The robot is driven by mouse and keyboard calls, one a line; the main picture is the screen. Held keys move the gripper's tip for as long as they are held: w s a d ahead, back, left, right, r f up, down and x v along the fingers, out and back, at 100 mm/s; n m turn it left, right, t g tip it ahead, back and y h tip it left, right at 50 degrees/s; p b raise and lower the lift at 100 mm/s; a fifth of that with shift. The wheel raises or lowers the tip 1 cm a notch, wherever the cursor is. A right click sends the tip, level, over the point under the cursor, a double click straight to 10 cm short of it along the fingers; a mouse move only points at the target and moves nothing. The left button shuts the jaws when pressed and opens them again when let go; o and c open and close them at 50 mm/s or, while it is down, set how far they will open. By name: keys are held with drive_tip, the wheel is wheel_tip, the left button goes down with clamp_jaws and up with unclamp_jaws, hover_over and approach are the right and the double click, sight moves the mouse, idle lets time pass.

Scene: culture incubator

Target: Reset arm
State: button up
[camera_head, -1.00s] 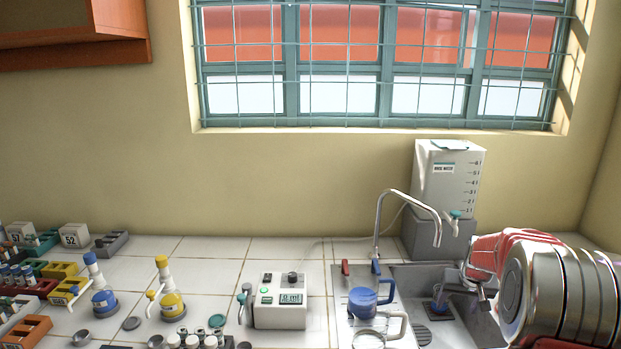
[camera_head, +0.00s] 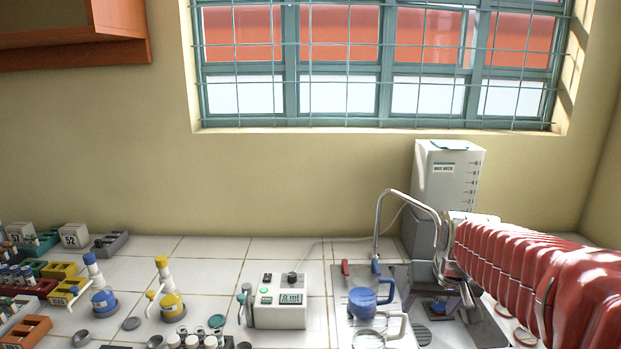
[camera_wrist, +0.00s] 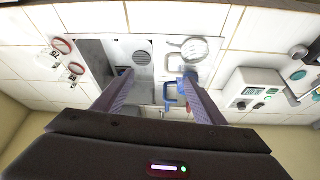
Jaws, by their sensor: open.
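My gripper (camera_head: 447,306) is at the right of the head view, over the sink area, at the end of my red-covered arm. In the wrist view its two dark fingers (camera_wrist: 157,82) are spread apart, with nothing held between them. The sink (camera_wrist: 94,56) and its drain lie below and beyond the fingers. A blue mug (camera_head: 363,302) stands on the counter left of my gripper and shows partly behind the right finger in the wrist view.
A clear mug (camera_head: 368,339) stands in front of the blue one. A tap (camera_head: 380,222) and white water tank (camera_head: 437,180) are behind my gripper. A white device (camera_head: 280,301), yellow bottle (camera_head: 171,304) and blue bottle (camera_head: 104,301) stand left. Open air lies above the counter.

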drive_tip(key=s+a, duration=0.4)
drive_tip(key=s, duration=0.6)
drive_tip(key=s+a+n, duration=0.1)
drive_tip(key=s+a, duration=0.4)
drive_tip(key=s, duration=0.6)
drive_tip(key=shift+s+n+y, duration=0.3)
drive_tip(key=shift+y, duration=0.1)
